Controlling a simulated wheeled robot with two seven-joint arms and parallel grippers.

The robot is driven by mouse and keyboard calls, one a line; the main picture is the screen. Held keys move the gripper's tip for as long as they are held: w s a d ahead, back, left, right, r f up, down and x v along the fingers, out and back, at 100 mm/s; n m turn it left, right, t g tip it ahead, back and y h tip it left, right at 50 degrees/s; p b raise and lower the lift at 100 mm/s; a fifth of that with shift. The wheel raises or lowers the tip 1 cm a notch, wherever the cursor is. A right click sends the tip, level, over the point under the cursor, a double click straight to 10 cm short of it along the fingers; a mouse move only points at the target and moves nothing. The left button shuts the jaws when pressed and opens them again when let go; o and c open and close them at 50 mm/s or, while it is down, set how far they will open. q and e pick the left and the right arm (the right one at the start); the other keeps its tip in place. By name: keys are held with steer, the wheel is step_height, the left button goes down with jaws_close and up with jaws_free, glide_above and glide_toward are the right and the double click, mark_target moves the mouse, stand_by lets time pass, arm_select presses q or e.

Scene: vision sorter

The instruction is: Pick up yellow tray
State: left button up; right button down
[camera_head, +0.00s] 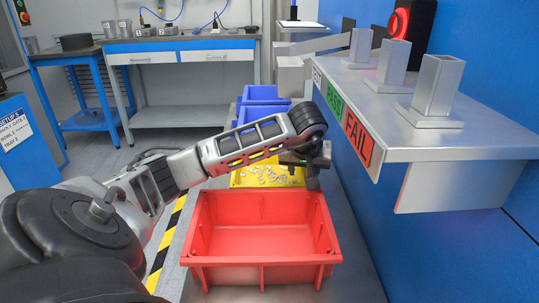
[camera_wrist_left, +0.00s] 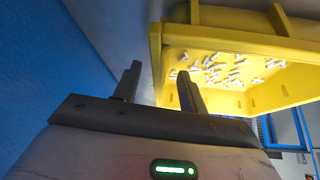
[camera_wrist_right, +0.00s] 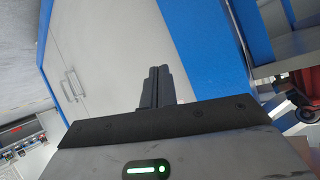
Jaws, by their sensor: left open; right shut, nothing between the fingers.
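The yellow tray (camera_head: 236,180) sits behind the red tray in the head view, with many small pale parts inside. My left arm crosses in front of it and hides part of it. My left gripper (camera_head: 313,179) is at the tray's right side. In the left wrist view, the open left gripper (camera_wrist_left: 158,76) has its fingers apart near the yellow tray's corner (camera_wrist_left: 245,43). One finger overlaps the tray wall in the picture and the other is outside it; contact cannot be told. My right gripper (camera_wrist_right: 155,75) is shut and empty in the right wrist view.
A red empty tray (camera_head: 262,270) is nearest. Blue trays (camera_head: 263,95) stand behind the yellow one. A metal shelf (camera_head: 440,130) with PASS and FAIL labels and several metal holders juts out at the right. Blue workbenches (camera_head: 190,45) stand at the back.

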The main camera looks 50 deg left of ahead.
arm_select(q)
steer(key=shift+f, duration=0.15)
jaws_close()
stand_by(0.4)
